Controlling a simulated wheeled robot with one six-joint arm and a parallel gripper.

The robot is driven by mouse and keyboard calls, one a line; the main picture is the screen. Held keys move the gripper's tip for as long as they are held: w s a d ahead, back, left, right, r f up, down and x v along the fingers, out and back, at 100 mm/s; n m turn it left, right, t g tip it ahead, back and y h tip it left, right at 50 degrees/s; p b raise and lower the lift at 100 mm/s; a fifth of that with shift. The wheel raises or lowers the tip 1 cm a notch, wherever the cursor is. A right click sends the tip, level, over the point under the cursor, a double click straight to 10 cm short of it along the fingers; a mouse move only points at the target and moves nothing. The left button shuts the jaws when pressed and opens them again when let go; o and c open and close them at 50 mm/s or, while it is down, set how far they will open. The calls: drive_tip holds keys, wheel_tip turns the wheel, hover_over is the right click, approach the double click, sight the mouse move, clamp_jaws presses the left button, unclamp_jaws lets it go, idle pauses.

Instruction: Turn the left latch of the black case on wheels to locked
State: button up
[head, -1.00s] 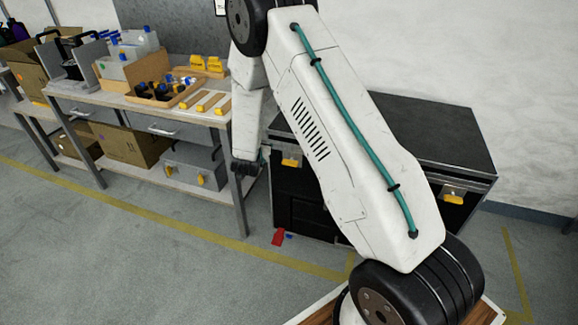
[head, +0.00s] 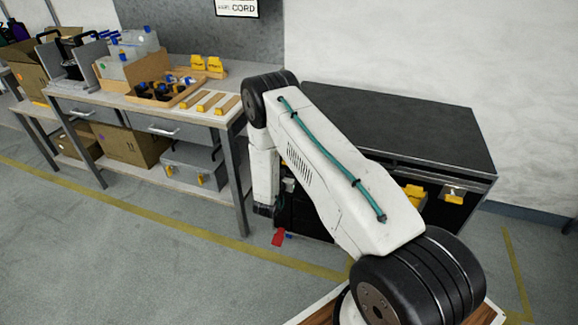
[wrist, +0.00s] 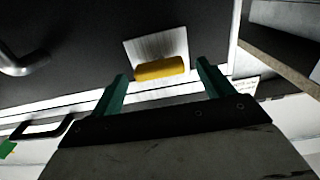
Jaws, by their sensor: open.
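The black case (head: 400,120) stands right of the workbench, its dark lid seen from above. Its left latch is hidden behind my arm in the head view. In the wrist view a yellow latch (wrist: 162,69) on a pale metal plate (wrist: 150,48) shows on the dark case face, and its bar lies nearly level across the picture. My gripper (wrist: 162,73) is open, with a green finger on each side of the latch in the picture. Nothing is between the fingers that I can see being gripped, and contact cannot be told. The right latch (head: 453,194) is in the head view.
The workbench (head: 225,118) with trays and boxes is close to the case's left side. Its edge shows in the wrist view (wrist: 275,47). The floor in front of the bench is clear.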

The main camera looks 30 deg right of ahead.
drive_tip(key=shift+x, duration=0.8)
drive_tip(key=c, duration=1)
drive_tip(key=shift+m, duration=0.3)
drive_tip(key=shift+a+f+m, duration=0.1)
drive_tip(key=shift+a+m, duration=0.05)
drive_tip(key=shift+m, duration=8.45)
